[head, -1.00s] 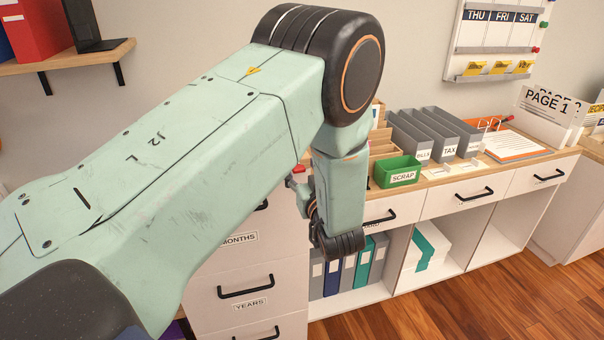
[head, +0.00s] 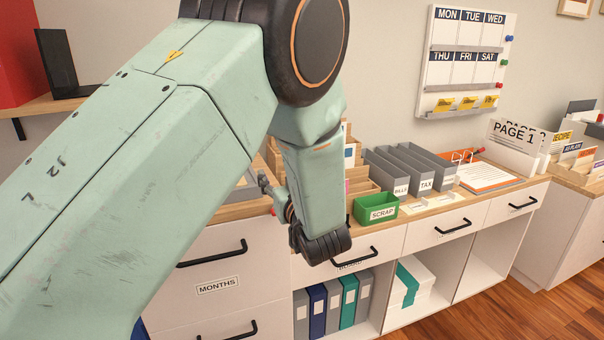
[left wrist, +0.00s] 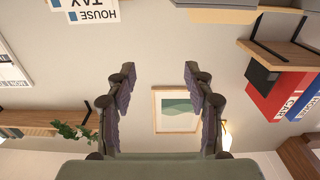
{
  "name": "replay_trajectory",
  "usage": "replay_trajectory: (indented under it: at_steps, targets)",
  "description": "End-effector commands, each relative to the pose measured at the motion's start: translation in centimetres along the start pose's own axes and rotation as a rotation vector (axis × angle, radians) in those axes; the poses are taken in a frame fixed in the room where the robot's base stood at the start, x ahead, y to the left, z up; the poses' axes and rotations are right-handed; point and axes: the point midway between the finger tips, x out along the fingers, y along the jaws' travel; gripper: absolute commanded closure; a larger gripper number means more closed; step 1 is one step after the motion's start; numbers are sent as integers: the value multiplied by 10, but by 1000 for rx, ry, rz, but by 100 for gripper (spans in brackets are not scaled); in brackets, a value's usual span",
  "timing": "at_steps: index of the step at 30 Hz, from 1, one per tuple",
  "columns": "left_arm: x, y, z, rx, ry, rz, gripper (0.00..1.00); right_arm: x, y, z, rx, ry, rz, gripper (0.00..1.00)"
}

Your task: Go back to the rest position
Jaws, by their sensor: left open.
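My left arm crosses the head view from the lower left, over the cabinet counter. Its gripper (head: 268,186) is mostly hidden behind the forearm, with a small part showing above the counter edge. In the left wrist view both fingers of the left gripper (left wrist: 158,95) stand wide apart with nothing between them. Past them are a pale wall and a framed green picture (left wrist: 177,110). My right gripper is not in view.
The cabinet counter (head: 420,212) holds a green SCRAP box (head: 376,209), grey file trays (head: 408,170) and a PAGE 1 card (head: 514,136). Binders (head: 333,305) stand in the open shelf below. A weekday board (head: 464,62) hangs on the wall. Wooden floor shows at the lower right.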

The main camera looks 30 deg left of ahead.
Motion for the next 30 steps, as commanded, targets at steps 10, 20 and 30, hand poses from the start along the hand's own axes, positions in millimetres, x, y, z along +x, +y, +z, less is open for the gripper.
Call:
replay_trajectory:
  at_steps: [10,20,30]
  targets:
    - [-7,16,24,3,-94,109,47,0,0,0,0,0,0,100]
    - [-93,-5,200,258,-572,443,47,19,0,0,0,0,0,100]
    - [-227,-103,343,498,-1065,614,47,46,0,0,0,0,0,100]
